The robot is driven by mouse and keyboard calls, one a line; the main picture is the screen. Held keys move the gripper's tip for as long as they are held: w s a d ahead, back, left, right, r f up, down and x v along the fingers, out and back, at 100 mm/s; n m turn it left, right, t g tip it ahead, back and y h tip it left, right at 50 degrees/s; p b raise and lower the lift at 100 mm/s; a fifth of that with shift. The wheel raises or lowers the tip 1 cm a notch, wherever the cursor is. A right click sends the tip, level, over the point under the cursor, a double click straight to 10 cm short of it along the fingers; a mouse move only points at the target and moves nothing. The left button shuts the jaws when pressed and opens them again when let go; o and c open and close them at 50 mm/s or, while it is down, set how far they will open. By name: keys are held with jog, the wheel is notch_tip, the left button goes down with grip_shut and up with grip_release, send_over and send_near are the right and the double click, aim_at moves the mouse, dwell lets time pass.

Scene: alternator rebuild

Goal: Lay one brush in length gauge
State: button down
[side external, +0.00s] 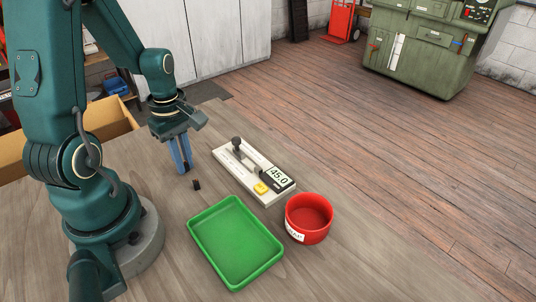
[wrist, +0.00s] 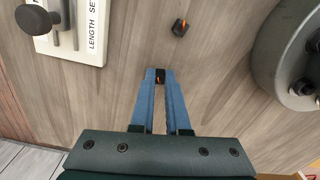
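My gripper (wrist: 160,80) points down over the table with its two blue fingers close together; it also shows in the side view (side external: 183,170). The fingertips are shut on a small dark brush (wrist: 160,76) with an orange mark. Whether this brush touches the table is hard to tell. A second dark brush (side external: 197,185) lies loose on the table just beyond the fingertips; it also shows in the wrist view (wrist: 180,27). The length gauge (side external: 226,160) is a pale plate with a black-knobbed lever, a display reading 45.0 and a yellow block. It stands right of my gripper; its slot is not clear.
A green tray (side external: 273,251) lies at the front of the table, empty. A red round bin (side external: 322,236) with a white label stands right of it, near the gauge. Bare tabletop lies between my gripper and the gauge. A cardboard box (side external: 113,122) is behind my arm.

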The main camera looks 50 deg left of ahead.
aim_at(185, 163)
dwell(0.3)
jog(key=shift+r, duration=2.5)
